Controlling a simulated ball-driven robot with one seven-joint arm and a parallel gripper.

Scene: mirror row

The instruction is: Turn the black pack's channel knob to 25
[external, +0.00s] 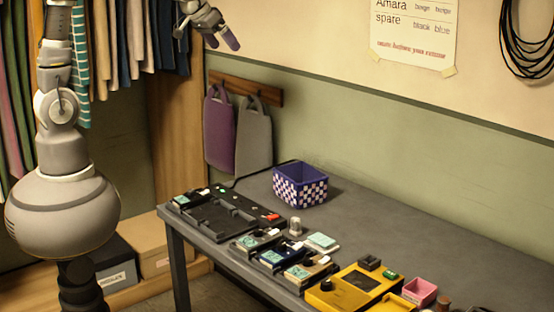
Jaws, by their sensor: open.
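Three small packs with pale green faces lie in a row at the table's front edge. The one that looks black or dark grey (252,245) is at the left, beside a navy pack (270,263) and a beige pack (312,275). A small dark knob (259,232) shows on the left pack; its setting and markings are too small to read. My gripper (222,43) is open and empty at the top of the view, high above the table's far-left end and well apart from the packs.
A dark tray (215,222) lies left of the packs. A yellow unit (340,295), pink box (420,291), small grey cylinder (296,226) and checkered basket (300,188) are also on the table (400,245). Bags hang on the wall; a note (414,35) is above.

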